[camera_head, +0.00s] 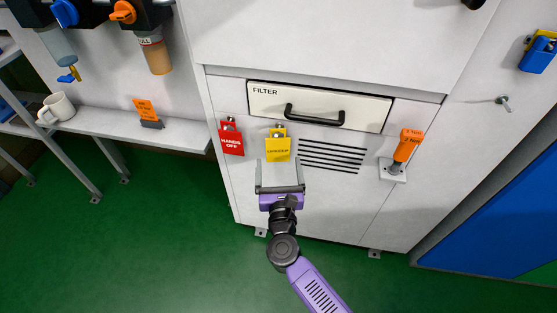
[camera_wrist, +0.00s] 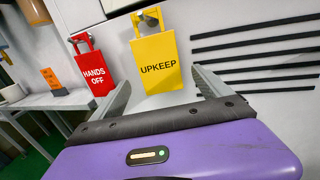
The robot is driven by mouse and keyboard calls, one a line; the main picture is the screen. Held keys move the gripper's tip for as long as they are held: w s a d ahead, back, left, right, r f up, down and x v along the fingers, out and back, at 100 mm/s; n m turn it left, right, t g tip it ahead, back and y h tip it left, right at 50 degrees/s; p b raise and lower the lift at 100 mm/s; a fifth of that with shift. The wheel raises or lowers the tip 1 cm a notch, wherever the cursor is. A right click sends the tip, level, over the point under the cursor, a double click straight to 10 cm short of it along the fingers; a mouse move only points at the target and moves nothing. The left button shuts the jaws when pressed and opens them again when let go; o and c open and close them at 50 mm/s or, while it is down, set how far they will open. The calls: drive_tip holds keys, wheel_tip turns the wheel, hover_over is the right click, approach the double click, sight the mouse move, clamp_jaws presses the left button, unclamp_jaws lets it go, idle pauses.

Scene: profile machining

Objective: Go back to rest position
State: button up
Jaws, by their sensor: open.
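My gripper (camera_head: 280,174) is in front of the white cabinet (camera_head: 330,215), just below the yellow UPKEEP tag (camera_head: 278,149). In the wrist view my gripper (camera_wrist: 160,92) has its two fingers spread apart, with nothing visibly held between them. The yellow tag (camera_wrist: 157,60) hangs from its hook beyond the fingers, and its lower edge shows between them. I cannot tell the exact gap between tag and fingers. My purple arm reaches up from the bottom of the head view.
A red HANDS OFF tag (camera_head: 231,142) hangs left of the yellow one. A FILTER drawer (camera_head: 320,106) with a black handle is above. An orange-tagged handle (camera_head: 405,150) juts out at right. A shelf (camera_head: 180,131) with a mug (camera_head: 57,108) is at left. Green floor (camera_head: 170,230) is open below.

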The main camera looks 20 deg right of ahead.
drive_tip(key=v, duration=0.5)
drive_tip(key=shift+s, duration=0.2)
